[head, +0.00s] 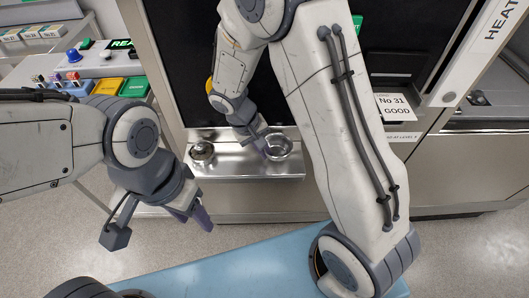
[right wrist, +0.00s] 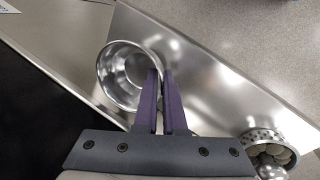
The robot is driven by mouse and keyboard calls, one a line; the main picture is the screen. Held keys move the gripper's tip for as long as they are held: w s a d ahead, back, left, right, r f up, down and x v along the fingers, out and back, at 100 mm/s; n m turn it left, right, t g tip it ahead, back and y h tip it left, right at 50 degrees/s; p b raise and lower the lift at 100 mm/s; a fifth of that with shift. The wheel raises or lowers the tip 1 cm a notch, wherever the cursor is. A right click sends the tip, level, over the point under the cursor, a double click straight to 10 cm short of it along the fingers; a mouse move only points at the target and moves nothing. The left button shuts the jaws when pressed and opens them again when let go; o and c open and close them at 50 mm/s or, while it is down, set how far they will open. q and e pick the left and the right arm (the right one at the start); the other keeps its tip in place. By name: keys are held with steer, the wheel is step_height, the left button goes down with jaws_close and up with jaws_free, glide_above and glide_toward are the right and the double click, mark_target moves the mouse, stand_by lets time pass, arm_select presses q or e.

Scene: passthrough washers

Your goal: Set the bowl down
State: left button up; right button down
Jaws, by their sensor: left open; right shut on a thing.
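The shiny metal bowl (head: 283,150) is at the right part of a steel ledge (head: 236,163) in the head view. My right gripper (head: 263,150) is at the bowl's left side. In the right wrist view its purple fingers (right wrist: 160,80) are shut on the rim of the bowl (right wrist: 118,82), which looks empty and roughly upright over the ledge (right wrist: 205,85). I cannot tell whether its base touches the metal. My left gripper (head: 193,213) is open and empty, in front of and below the ledge's left end.
A perforated metal basket (right wrist: 262,136) holding round pieces stands at the ledge's other end; a metal vessel (head: 201,151) shows there in the head view. The ledge between is clear. A dark panel (head: 190,70) rises behind. A control desk (head: 100,66) stands at left.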

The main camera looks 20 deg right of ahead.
steer(key=shift+w+f, duration=0.15)
steer(key=shift+f, duration=0.65)
steer(key=shift+f, duration=0.2)
steer(key=c, duration=1.3)
jaws_free()
steer(key=shift+r, duration=0.1)
